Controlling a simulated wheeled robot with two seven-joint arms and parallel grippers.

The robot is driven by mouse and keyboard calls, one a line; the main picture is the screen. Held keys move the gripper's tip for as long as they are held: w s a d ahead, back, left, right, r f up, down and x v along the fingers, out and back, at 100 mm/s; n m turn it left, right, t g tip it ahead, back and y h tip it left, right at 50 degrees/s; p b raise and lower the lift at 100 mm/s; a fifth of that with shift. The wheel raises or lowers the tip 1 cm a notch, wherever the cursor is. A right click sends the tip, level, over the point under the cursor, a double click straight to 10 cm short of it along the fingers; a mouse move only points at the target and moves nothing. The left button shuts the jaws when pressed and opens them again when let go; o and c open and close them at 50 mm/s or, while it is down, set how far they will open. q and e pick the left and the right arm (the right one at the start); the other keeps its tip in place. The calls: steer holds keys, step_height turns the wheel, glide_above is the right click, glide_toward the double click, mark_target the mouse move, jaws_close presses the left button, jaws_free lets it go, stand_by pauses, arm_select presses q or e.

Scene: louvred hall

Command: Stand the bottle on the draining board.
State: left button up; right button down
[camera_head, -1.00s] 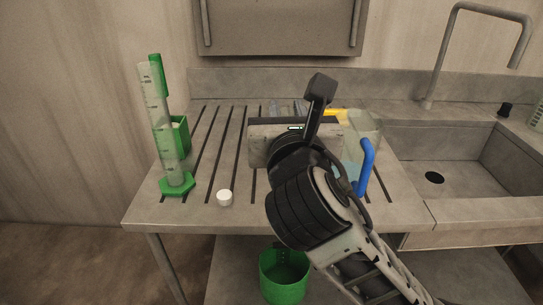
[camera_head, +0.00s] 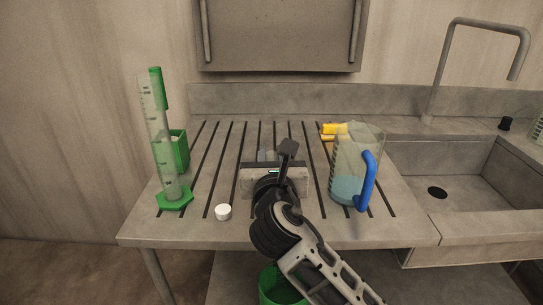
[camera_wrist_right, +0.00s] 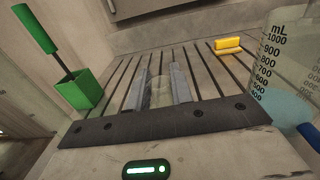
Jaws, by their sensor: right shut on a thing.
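My right gripper (camera_head: 268,155) reaches over the middle of the slotted draining board (camera_head: 215,135), its fingers pointing toward the wall. In the right wrist view its two grey fingers (camera_wrist_right: 160,88) are shut on a small clear thing, seemingly the bottle (camera_wrist_right: 160,94). Only part of the bottle shows; the gripper body hides the rest. I cannot tell whether its base touches the board. In the head view it is hidden behind the gripper. My left gripper is not in view.
A green-based measuring cylinder (camera_head: 160,140) and a green holder (camera_head: 180,152) stand left. A white cap (camera_head: 223,212) lies near the front edge. A blue-handled jug (camera_head: 345,185) stands right, with a yellow object (camera_head: 329,130) behind it. The sink (camera_head: 455,170) is further right; a green bucket (camera_head: 270,287) is below.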

steer(key=shift+f, duration=0.1)
steer(key=c, duration=1.3)
jaws_free()
steer(key=shift+o, duration=0.3)
steer(key=shift+s+r, duration=0.2)
steer(key=shift+s, duration=0.1)
steer(key=s, duration=1.1)
steer(key=shift+s+d, duration=0.2)
steer(key=shift+d, duration=0.05)
steer(key=shift+s, duration=0.1)
